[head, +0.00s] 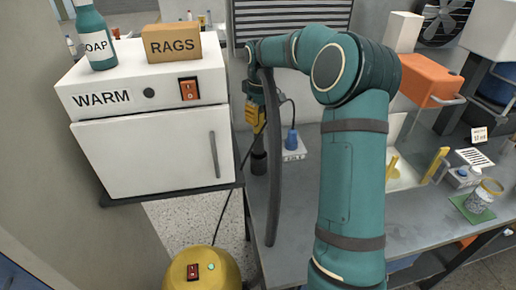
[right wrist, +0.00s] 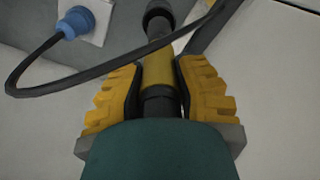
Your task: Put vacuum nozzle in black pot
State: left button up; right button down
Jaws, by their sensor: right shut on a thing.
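My right gripper (head: 256,118) has yellow fingers and hangs over the grey worktop beside the white warming cabinet. In the right wrist view, its ribbed fingers (right wrist: 160,85) are shut on the vacuum nozzle (right wrist: 159,68), a dark tube with a yellow band. In the head view a dark upright cylinder (head: 258,163), seemingly the black pot, stands below the gripper on the worktop. Whether the nozzle's lower end is above or inside it, I cannot tell. In the wrist view a dark round end shows at the top, partly cut off. My left gripper is not in view.
A grey hose (head: 272,180) hangs in front of the worktop (head: 310,200). A blue plug (head: 291,140) with a black cord stands right of the gripper. The white cabinet (head: 155,155) is close on the left. A yellow vacuum body (head: 203,272) is at the bottom.

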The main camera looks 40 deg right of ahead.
aim_at(260, 108)
notch_tip(260, 108, down, 8)
jog(key=shift+f+b, duration=0.1)
jog(key=shift+b, duration=0.65)
jog(key=c, duration=0.8)
grip_release()
jog(key=shift+f, duration=0.1)
jog(key=r+p, duration=0.2)
jog(key=r, duration=1)
jog(key=shift+s+r, duration=0.2)
